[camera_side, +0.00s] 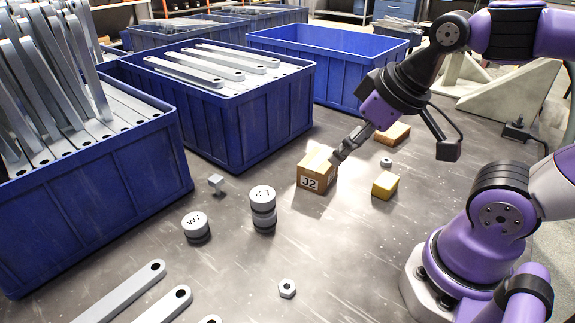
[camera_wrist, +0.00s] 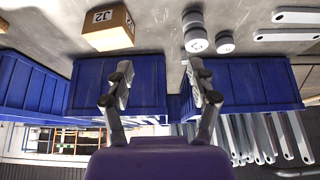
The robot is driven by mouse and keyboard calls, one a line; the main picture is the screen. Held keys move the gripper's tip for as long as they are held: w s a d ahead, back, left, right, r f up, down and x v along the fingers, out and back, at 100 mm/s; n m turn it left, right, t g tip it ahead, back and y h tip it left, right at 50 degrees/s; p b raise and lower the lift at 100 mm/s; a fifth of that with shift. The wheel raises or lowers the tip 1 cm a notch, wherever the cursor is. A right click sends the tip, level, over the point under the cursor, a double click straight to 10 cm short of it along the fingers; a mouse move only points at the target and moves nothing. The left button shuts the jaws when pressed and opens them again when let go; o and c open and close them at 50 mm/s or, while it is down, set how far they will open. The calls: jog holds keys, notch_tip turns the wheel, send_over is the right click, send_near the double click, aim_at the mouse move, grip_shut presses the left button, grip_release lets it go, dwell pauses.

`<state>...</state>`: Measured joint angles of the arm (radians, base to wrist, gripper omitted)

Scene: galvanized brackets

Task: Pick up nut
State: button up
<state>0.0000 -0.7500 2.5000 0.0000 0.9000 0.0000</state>
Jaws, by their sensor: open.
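One silver hex nut (camera_side: 287,288) lies flat on the grey table at the front, in the side view. A second, smaller-looking nut (camera_side: 386,162) lies near the yellow block, to the right of the J2 box. No nut is seen in the wrist view. My gripper (camera_side: 340,154) is above the table at the upper right of the J2 box in the side view, far from the front nut. Its fingers also show in the wrist view (camera_wrist: 160,72), spread apart with nothing between them. Whether it touches the box cannot be told.
The cardboard J2 box (camera_side: 316,172) stands near my gripper. A yellow block (camera_side: 385,185) and an orange-brown block (camera_side: 392,134) lie right. Marked cylinders (camera_side: 263,199) (camera_side: 195,224) and a small grey cube (camera_side: 217,183) stand left. Blue crates (camera_side: 235,115) hold brackets. Loose brackets (camera_side: 122,292) lie front left.

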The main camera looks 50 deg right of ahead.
jog(key=w+a+f+g, duration=0.2)
jog(key=a+g, duration=0.1)
jog(key=a, duration=0.4)
jog(key=m+g, duration=0.1)
jog(key=g, duration=0.2)
send_over(289, 282)
jog(key=a, duration=0.1)
notch_tip(289, 282, down, 6)
jog(key=f, duration=0.3)
jog(key=shift+s+f, duration=0.2)
notch_tip(289, 282, down, 6)
jog(key=shift+s+d+r, duration=0.1)
jog(key=shift+r, duration=0.05)
grip_shut()
